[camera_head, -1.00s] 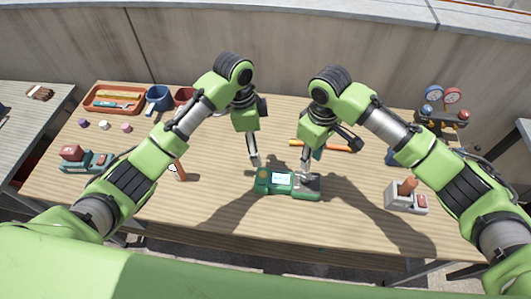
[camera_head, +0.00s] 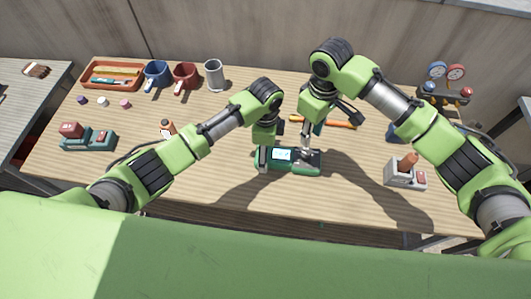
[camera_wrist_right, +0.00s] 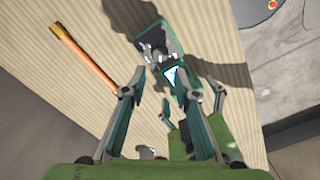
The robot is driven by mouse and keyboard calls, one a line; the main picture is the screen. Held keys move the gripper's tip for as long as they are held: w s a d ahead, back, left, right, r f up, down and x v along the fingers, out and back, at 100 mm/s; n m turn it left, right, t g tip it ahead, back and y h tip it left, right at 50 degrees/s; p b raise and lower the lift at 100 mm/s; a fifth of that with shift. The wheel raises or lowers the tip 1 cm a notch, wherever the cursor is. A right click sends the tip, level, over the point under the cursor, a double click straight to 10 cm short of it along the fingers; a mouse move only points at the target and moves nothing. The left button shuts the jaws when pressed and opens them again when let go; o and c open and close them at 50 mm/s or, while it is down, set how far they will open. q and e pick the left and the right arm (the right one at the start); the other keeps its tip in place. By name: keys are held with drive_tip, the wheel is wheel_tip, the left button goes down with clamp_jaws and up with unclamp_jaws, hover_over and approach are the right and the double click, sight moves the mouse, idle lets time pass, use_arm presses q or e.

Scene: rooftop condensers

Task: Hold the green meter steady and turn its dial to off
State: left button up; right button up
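The green meter (camera_head: 304,168) lies flat on the wooden table, its small screen (camera_head: 281,155) lit. Its dark dial panel is at the right end, and the dial is mostly hidden by my right gripper (camera_head: 305,150), which points down there. In the right wrist view, my right gripper's fingers (camera_wrist_right: 157,76) stand apart with the meter (camera_wrist_right: 196,78) beyond them. I cannot tell whether they touch the dial. My left gripper (camera_head: 263,156) is down at the meter's left end; its fingers also show in the right wrist view (camera_wrist_right: 190,108). Their contact with the meter is unclear.
An orange-handled tool (camera_head: 335,124) lies behind the meter. Mugs (camera_head: 185,75), a metal cup (camera_head: 214,75) and an orange tray (camera_head: 113,76) stand at the back left.

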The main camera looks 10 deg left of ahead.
use_arm(q)
drive_tip(key=shift+f, duration=1.3)
